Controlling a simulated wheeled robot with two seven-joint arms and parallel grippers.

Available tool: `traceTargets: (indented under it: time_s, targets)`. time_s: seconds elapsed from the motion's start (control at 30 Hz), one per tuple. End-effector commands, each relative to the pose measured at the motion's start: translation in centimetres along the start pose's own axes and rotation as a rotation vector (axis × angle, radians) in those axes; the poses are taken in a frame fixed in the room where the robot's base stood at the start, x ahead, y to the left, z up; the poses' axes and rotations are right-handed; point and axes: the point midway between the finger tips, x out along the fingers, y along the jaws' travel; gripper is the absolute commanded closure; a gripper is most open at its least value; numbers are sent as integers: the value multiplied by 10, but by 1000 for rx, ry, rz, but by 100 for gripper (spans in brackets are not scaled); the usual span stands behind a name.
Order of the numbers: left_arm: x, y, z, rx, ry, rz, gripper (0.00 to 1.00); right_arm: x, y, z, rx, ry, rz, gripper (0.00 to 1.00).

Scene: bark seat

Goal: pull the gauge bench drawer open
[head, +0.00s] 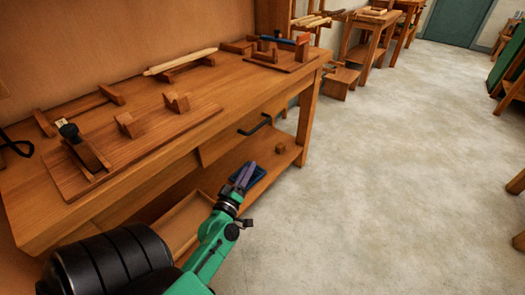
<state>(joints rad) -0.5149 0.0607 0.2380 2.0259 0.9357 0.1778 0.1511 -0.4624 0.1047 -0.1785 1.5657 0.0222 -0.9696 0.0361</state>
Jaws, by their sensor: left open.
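The wooden gauge bench (222,108) runs along the wall on the left in the head view. Its drawer front (219,146) sits under the bench top and carries a black bar handle (254,126). The drawer looks shut or nearly so; I cannot tell exactly. My left gripper (246,172) is open below and slightly left of the handle, apart from it. Its green arm comes up from the bottom of the picture. Nothing shows between its fingers. My right gripper is out of view.
Wooden jigs (127,124) and a blue-handled tool (278,40) lie on the bench top. A lower shelf (278,163) bears a small wooden block (280,148) and a dark blue item beside my gripper. Open concrete floor (385,170) lies to the right.

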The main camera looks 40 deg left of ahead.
Motion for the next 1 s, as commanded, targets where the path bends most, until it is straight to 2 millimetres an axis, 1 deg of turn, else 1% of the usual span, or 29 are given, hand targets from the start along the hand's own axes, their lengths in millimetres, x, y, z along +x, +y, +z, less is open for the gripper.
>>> traceTargets:
  time_s: [0.03,0.1,0.17,0.27,0.37,0.5,0.6,0.7,0.83,1.0]
  targets:
    - [1,4,-10,-43,54,38,53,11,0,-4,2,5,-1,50]
    - [3,19,-27,-81,99,70,53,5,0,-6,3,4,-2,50]
    - [7,25,-34,-93,112,78,53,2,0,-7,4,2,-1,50]
    - [22,30,-38,-93,113,80,53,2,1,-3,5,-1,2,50]
    - [46,33,-42,-94,113,80,53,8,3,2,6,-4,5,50]
    - [85,36,-45,-92,112,81,53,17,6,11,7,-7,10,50]
    - [110,37,-47,-93,110,80,53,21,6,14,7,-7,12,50]
    - [131,37,-48,-90,109,79,53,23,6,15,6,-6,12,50]
    - [145,37,-49,-90,106,78,53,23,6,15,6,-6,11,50]
    - [148,37,-49,-89,105,77,53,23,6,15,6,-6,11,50]
